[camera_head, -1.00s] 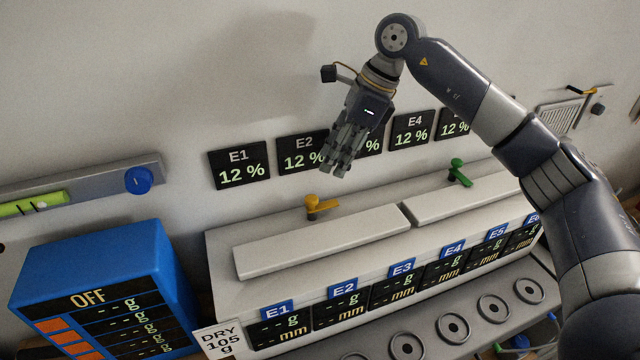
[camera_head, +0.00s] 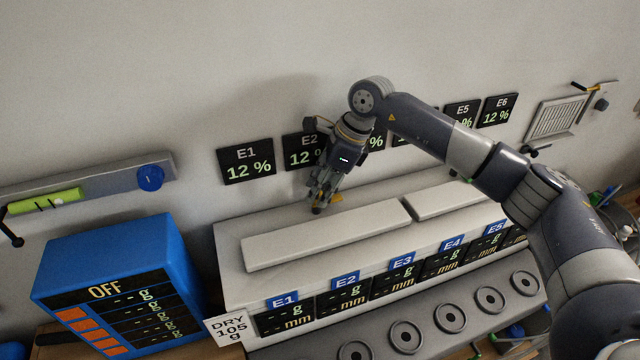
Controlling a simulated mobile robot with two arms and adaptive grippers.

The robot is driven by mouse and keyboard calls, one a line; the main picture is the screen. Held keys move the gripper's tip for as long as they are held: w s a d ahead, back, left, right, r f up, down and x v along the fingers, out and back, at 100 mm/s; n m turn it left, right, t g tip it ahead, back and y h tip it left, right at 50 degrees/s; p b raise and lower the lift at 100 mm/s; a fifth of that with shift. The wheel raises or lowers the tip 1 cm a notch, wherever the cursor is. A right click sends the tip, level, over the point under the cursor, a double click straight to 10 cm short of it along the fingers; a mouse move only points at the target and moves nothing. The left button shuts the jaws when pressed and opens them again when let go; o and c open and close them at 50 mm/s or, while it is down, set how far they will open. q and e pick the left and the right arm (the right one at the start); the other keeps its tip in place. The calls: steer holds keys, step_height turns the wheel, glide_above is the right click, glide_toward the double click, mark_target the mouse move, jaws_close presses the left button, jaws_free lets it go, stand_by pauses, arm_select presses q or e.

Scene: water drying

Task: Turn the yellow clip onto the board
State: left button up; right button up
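The yellow clip (camera_head: 334,197) stands at the back edge of the long pale board (camera_head: 330,235) on top of the white bench unit. Only part of the clip shows, because my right gripper's fingers are in front of it. My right gripper (camera_head: 319,206) points down at the clip, with its fingertips at or just over it. I cannot tell whether the fingers touch the clip or how far apart they are. A second pale board (camera_head: 440,203) lies to the right, partly under my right arm. My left gripper is not in view.
A blue box with an OFF display (camera_head: 105,290) stands at the lower left. Percent panels, such as E1 (camera_head: 246,163), hang on the wall behind the gripper. Several round dishes (camera_head: 405,337) line the front ledge. A grey wall rail with a blue knob (camera_head: 151,178) is at left.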

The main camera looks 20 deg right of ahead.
jaws_close()
